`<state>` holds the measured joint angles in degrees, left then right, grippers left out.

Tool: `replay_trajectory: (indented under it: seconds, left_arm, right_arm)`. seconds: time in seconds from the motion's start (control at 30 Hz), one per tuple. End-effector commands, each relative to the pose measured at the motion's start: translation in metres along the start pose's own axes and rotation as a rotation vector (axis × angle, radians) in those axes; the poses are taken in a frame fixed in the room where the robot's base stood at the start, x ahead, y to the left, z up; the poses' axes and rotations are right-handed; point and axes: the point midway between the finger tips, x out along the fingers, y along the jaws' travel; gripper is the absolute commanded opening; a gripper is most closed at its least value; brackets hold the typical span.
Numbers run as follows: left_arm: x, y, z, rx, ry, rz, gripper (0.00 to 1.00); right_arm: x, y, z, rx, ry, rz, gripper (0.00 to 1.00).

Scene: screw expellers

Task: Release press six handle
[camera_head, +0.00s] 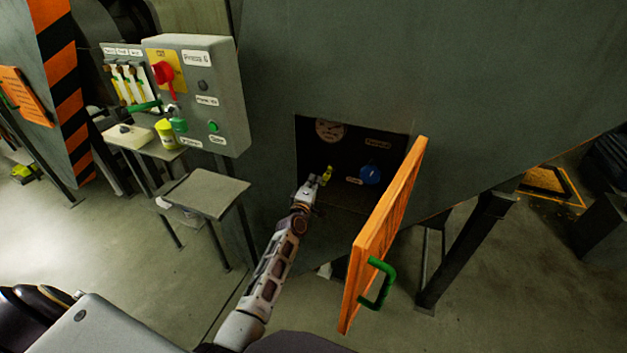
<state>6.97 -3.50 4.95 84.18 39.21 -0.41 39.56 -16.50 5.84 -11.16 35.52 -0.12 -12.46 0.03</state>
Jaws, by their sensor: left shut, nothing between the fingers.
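The grey control box labelled Press 6 (196,92) is on the left of the head view, with a red rotary handle (164,73) on a yellow plate. The orange door (385,235) with a green handle (377,284) stands open on the dark machine wall. My left gripper (311,188) is shut and empty at the mouth of the opening behind that door. A small yellow part (327,174) shows just beyond its fingertips; I cannot tell whether they touch. A blue round knob (370,174) is deeper inside, to the right, apart from the gripper. My right gripper is not in view.
A round gauge (330,130) sits at the top of the dark recess. A small grey table (206,193) stands left of my arm. The open door bounds the right of the recess.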

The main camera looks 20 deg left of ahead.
Motion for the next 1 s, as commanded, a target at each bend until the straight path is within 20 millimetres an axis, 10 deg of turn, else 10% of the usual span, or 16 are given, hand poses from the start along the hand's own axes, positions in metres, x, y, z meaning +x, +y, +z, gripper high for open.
replay_trajectory:
  seconds: [1.0]
  left_arm:
    - [-0.0014, -0.0057, 0.0064, -0.176, -0.002, -0.013, 0.0]
  right_arm:
    - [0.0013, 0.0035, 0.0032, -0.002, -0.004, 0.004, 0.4]
